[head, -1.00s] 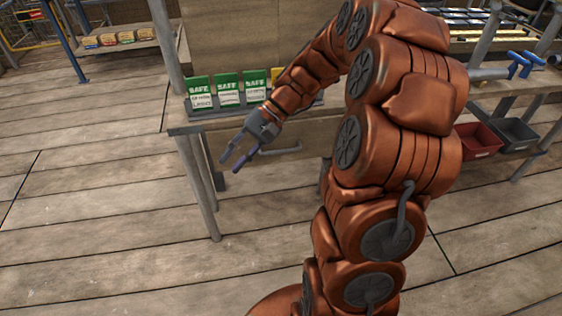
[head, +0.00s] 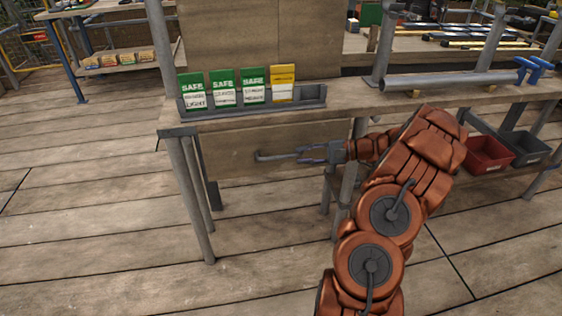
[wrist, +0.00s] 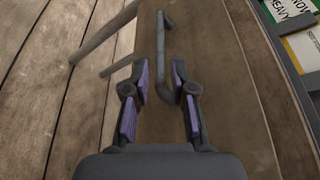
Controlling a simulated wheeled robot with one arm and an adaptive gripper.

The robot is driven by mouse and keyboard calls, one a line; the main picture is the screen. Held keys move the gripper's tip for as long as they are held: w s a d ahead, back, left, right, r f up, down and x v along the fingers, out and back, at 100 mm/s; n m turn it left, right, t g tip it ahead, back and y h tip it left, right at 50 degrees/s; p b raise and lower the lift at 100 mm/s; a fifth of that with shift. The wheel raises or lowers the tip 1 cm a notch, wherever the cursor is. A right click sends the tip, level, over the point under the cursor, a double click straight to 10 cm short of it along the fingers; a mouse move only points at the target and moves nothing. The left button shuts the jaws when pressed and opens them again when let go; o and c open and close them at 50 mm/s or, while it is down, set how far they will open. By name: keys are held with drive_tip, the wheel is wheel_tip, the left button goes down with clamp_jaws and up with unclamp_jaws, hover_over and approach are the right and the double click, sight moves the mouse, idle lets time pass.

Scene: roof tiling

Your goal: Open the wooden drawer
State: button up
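The wooden drawer (head: 235,160) sits under the left part of the workbench, its front facing me. A grey bar handle (head: 272,156) runs across the drawer front. My gripper (head: 308,154) is at the right end of the handle, coming from the right side. In the wrist view, my gripper (wrist: 161,82) is open, with purple-lined fingers on either side of the near end of the handle (wrist: 160,45). A gap shows between the handle and each finger. The drawer looks shut.
A rack (head: 255,107) with green and yellow cards stands on the bench (head: 345,109) above the drawer. Bench legs (head: 188,190) stand left of the drawer. Red (head: 488,153) and grey bins (head: 528,147) sit at the right. The wooden floor in front is clear.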

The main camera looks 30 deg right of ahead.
sight(287, 156)
drive_tip(key=b+x, duration=0.1)
drive_tip(key=x, duration=0.6)
drive_tip(key=shift+w+a, duration=0.1)
drive_tip(key=shift+a, duration=0.1)
clamp_jaws()
idle(0.4)
